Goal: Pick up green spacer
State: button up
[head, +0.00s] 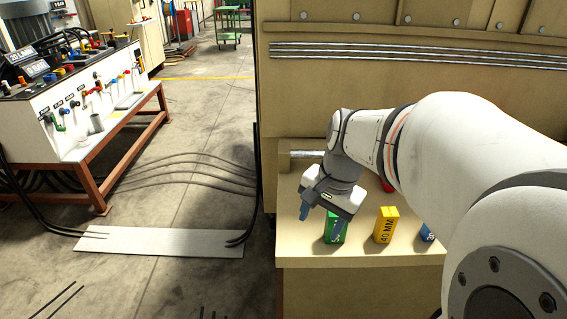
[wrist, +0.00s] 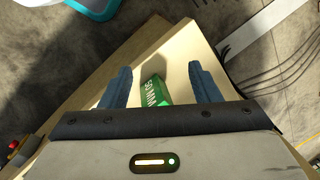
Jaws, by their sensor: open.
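The green spacer (head: 334,229) stands on the tan ledge near its front left corner. In the wrist view the green spacer (wrist: 155,91) shows white lettering that reads 50 MM and lies between the two fingers. My gripper (head: 325,214) is over the spacer in the head view and hides its upper part. In the wrist view my gripper (wrist: 162,88) is open, with one blue finger on each side of the spacer and a gap to both. I cannot tell how far down the fingers reach along it.
A yellow spacer (head: 385,225) marked 40 MM stands right of the green one. A blue spacer (head: 427,233) and a red one (head: 386,186) are partly hidden by my arm. The tan ledge (head: 300,246) has a tall panel behind it. Open floor lies left.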

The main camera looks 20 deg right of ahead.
aim_at(325, 232)
jog(key=w+d+m, duration=0.1)
jog(key=d+m, duration=0.2)
jog(key=w+d+f+m+y+b, duration=0.1)
jog(key=w+d+m, duration=0.1)
jog(key=d+m, duration=0.1)
jog(key=w+d+f+m+y, duration=0.1)
jog(key=w+d+m, duration=0.1)
jog(key=d+m, duration=0.1)
jog(key=shift+w+m+b, duration=0.15)
jog(key=shift+m+b, duration=0.15)
jog(key=shift+m, duration=0.5)
jog(key=shift+w+d+f+m+y, duration=0.15)
jog(key=shift+d+f+m+y, duration=0.05)
jog(key=shift+d+m+y, duration=0.1)
jog(key=x, duration=0.7)
jog(key=shift+w+a+f, duration=0.15)
jog(key=shift+w, duration=0.05)
jog(key=shift+c, duration=0.5)
grip_shut()
